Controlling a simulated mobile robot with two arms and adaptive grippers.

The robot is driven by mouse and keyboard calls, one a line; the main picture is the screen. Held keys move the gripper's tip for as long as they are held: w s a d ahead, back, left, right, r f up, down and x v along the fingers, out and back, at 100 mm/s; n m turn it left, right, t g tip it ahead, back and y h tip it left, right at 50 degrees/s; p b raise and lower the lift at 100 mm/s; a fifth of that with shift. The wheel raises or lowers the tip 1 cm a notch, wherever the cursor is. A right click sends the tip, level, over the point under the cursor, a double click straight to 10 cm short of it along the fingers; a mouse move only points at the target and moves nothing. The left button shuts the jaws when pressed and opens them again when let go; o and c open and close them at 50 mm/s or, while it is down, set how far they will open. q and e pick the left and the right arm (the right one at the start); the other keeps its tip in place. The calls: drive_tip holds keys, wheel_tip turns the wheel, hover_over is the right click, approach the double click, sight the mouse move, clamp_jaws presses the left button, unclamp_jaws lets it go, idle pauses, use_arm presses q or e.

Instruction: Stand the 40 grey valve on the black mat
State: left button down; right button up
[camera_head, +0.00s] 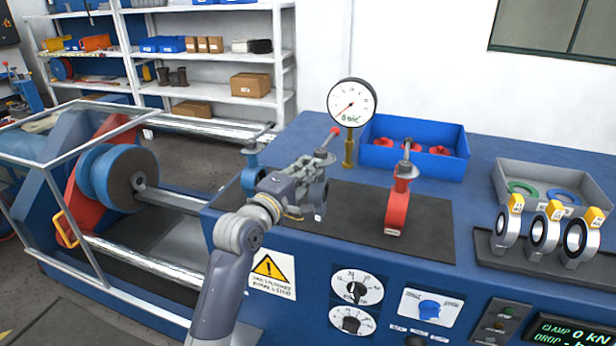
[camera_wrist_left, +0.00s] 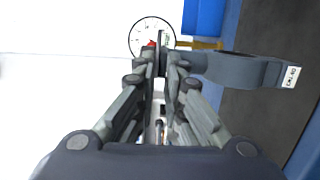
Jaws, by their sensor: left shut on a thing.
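The grey valve (camera_head: 320,203) is held upright by my left gripper (camera_head: 318,168) at the left part of the black mat (camera_head: 435,225). The gripper is shut on its upper part and hides much of it in the head view; a red-tipped lever shows above. In the left wrist view, my left gripper (camera_wrist_left: 163,62) grips the neck of the grey valve (camera_wrist_left: 235,68), whose labelled foot points right, toward the mat (camera_wrist_left: 245,115). I cannot tell whether the foot touches the mat. My right gripper is not in view.
A red valve (camera_head: 397,203) stands on the mat, right of the gripper. A blue valve (camera_head: 251,172) stands to the left. A pressure gauge (camera_head: 351,103) and blue bin (camera_head: 415,148) are behind. A grey tray (camera_head: 510,183) and several ringed parts (camera_head: 545,232) are at right.

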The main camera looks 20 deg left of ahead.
sight(323, 189)
use_arm(q)
wheel_tip(323, 189, down, 3)
drive_tip(key=shift+p, duration=0.7)
drive_tip(key=c, duration=1.7)
unclamp_jaws()
drive_tip(key=shift+f, duration=0.3)
drive_tip(key=shift+s+r, duration=0.1)
drive_tip(key=shift+s, duration=0.05)
